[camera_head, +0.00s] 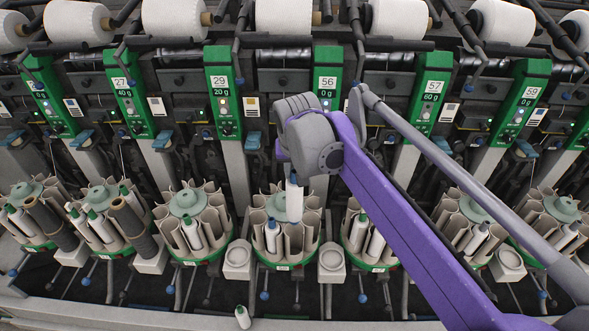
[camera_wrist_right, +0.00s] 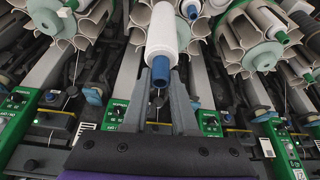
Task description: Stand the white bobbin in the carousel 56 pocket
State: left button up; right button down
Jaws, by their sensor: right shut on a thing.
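My right gripper (camera_head: 294,178) reaches in from the right over a round carousel (camera_head: 312,222), below and a little left of the green 56 panel (camera_head: 328,80). It is shut on the blue end of a white bobbin (camera_head: 294,202), which hangs about upright over the carousel's pockets. How far its lower end has entered a pocket is hidden. In the wrist view the fingers (camera_wrist_right: 160,82) pinch the blue end, and the white bobbin (camera_wrist_right: 161,32) points away toward the carousel. Another white bobbin (camera_head: 271,238) with a blue tip stands in this carousel's left side. My left gripper is out of view.
Neighbouring carousels (camera_head: 188,205) stand close on both sides, several holding bobbins. Small white cups (camera_head: 238,260) sit between them. A loose white bobbin (camera_head: 243,318) with a green tip is at the front edge. White cones (camera_head: 284,16) line the top.

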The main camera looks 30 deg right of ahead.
aim_at(295, 182)
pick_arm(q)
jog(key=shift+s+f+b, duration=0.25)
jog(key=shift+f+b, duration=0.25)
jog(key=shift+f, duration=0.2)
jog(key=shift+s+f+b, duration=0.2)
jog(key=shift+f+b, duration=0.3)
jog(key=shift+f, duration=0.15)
pick_arm(e)
jog(key=shift+f, duration=2.2)
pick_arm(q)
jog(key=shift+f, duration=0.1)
pick_arm(e)
jog(key=shift+f, duration=0.1)
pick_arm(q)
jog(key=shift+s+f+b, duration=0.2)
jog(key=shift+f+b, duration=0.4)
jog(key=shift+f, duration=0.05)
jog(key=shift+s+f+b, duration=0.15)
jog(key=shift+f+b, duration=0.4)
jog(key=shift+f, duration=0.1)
pick_arm(e)
jog(key=shift+f, duration=2.15)
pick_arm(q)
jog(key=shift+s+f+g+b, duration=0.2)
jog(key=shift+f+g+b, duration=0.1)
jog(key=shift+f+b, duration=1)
pick_arm(e)
jog(key=shift+f, duration=2.25)
